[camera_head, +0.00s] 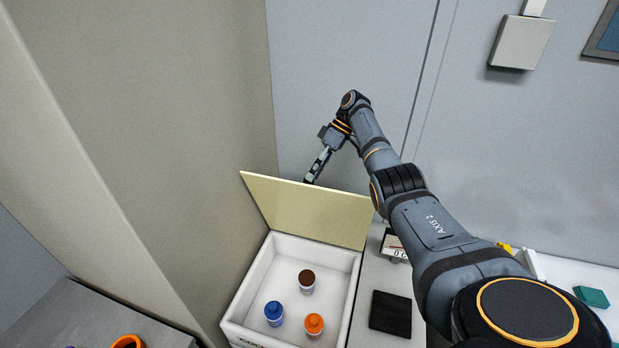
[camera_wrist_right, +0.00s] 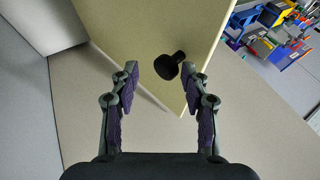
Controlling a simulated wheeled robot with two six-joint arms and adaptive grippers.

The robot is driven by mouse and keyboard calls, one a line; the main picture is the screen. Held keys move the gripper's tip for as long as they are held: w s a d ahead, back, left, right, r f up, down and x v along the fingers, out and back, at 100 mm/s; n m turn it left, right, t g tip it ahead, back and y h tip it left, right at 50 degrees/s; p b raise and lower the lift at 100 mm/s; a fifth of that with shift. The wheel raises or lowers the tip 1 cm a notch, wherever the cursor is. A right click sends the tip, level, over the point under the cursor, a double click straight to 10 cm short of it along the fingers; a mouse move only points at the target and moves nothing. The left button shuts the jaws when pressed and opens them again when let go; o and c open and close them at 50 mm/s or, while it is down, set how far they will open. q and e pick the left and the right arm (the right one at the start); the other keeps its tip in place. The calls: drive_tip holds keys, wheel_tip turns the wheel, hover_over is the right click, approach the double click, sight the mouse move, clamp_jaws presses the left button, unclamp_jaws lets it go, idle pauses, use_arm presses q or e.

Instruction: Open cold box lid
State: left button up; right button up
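The white cold box (camera_head: 231,309) stands open. Its cream lid (camera_head: 312,208) is raised and leans up at the back edge; its outer face shows in the right wrist view (camera_wrist_right: 125,25). A black knob (camera_wrist_right: 169,66) sticks out of that face. My right gripper (camera_head: 309,180) is behind the raised lid, its tips partly hidden by it in the head view. In the right wrist view its fingers (camera_wrist_right: 160,72) are spread apart, with the knob just ahead between the tips, not clasped. My left gripper is not in view.
Bottles with brown (camera_head: 307,278), blue (camera_head: 274,311) and orange (camera_head: 314,324) caps stand inside the box. A dark square pad (camera_head: 391,313) and a small display device (camera_head: 393,246) lie right of it. A wall panel (camera_head: 190,130) rises close on the left.

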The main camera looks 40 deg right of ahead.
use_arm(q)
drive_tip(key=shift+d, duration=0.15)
use_arm(e)
drive_tip(key=v, duration=0.5)
drive_tip(key=shift+a+r, duration=0.15)
drive_tip(key=shift+r, duration=0.05)
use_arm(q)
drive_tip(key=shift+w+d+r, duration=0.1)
